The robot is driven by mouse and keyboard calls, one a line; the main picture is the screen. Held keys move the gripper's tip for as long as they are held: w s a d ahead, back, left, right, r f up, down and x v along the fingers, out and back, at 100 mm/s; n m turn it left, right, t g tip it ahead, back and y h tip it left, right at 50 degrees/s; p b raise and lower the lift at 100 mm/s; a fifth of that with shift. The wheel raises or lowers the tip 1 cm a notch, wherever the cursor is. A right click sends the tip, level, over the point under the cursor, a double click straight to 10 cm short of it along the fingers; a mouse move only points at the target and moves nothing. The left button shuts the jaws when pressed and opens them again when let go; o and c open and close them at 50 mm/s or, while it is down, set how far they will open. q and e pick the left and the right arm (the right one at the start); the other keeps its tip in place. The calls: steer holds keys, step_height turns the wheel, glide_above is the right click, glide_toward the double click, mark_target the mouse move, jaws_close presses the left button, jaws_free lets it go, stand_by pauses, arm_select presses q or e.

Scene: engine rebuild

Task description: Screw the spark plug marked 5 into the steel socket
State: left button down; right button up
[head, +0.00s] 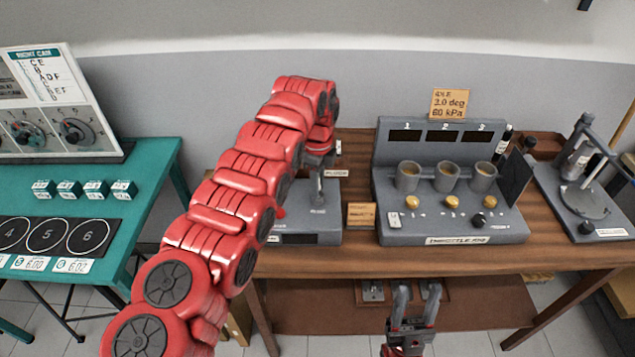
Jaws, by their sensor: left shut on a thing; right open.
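My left gripper (320,163) is at the end of the red arm, above a grey bench fixture (328,222) on the wooden table. Its jaws are small in view and partly hidden by the arm. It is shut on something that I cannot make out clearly. A slim grey upright part (319,188) shows just below the jaws; whether it touches them I cannot tell. I cannot identify the spark plug marked 5 or the steel socket; the arm covers the left of the fixture. My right gripper (415,303) is open and empty, in front of the table's front edge.
The throttle rig (450,222) with three cups stands right of the fixture on the wooden table (355,262). A grey press-like stand (590,205) is at far right. A teal table (150,165) with several small boxes is at left.

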arm_select(q)
steer(key=shift+m, duration=0.7)
steer(key=c, duration=0.6)
jaws_free()
steer(key=shift+r, duration=0.15)
steer(key=shift+r+p, duration=0.5)
steer(key=shift+r, duration=0.75)
steer(key=shift+r+p, duration=2)
steer(key=shift+r, duration=0.9)
